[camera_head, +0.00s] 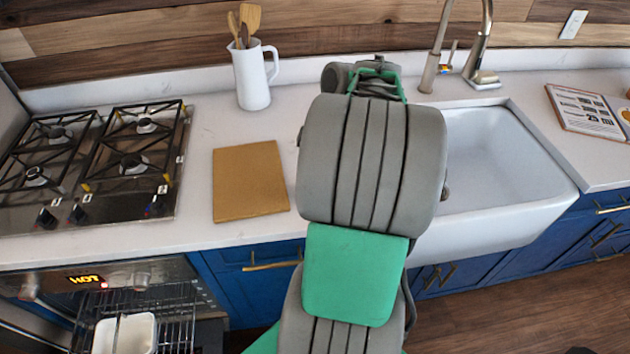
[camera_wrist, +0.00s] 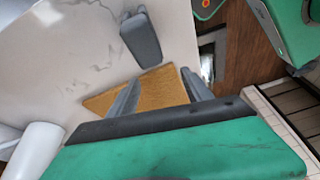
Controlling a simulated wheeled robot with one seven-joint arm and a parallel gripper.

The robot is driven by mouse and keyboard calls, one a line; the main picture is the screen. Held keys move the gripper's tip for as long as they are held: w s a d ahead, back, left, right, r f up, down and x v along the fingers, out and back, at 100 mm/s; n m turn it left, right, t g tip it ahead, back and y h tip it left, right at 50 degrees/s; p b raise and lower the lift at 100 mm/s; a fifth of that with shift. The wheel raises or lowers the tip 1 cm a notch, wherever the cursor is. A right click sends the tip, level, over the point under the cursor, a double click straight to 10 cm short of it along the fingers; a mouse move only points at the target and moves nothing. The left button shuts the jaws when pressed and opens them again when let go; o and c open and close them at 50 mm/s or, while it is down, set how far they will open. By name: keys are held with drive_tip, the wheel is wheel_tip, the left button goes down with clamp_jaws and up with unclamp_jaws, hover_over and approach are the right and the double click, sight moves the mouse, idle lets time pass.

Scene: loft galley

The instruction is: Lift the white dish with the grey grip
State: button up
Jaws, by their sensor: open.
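A white dish (camera_head: 136,334) sits on the wire rack of the oven at the lower left in the head view, partly cut off by the bottom edge. I cannot make out a grey grip on it. The gripper is away from the dish. In the head view my arm hides the gripper's fingers.
The oven's rack (camera_head: 178,318) is exposed and its display (camera_head: 86,279) reads HOT. A gas hob (camera_head: 100,160) is above it. The tan board (camera_head: 249,180) lies on the counter near a white jug (camera_head: 251,80) of wooden utensils. A sink (camera_head: 490,165) is right.

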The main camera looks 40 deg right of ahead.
drive_tip(key=shift+s+d+r, duration=0.1)
drive_tip(key=shift+s+d, duration=0.25)
drive_tip(key=shift+d, duration=0.05)
drive_tip(key=shift+n, duration=0.8)
drive_tip(key=s+d, duration=0.1)
drive_tip(key=d, duration=0.1)
drive_tip(key=s+d+p, duration=0.1)
drive_tip(key=d, duration=0.1)
drive_tip(key=shift+s+d, duration=0.1)
drive_tip(key=shift+s, duration=0.1)
drive_tip(key=shift+y, duration=0.3)
drive_tip(key=x, duration=0.5)
drive_tip(key=p+x, duration=0.1)
drive_tip(key=x, duration=0.2)
drive_tip(key=shift+w+r, duration=0.15)
drive_tip(key=shift+w, duration=0.15)
clamp_jaws()
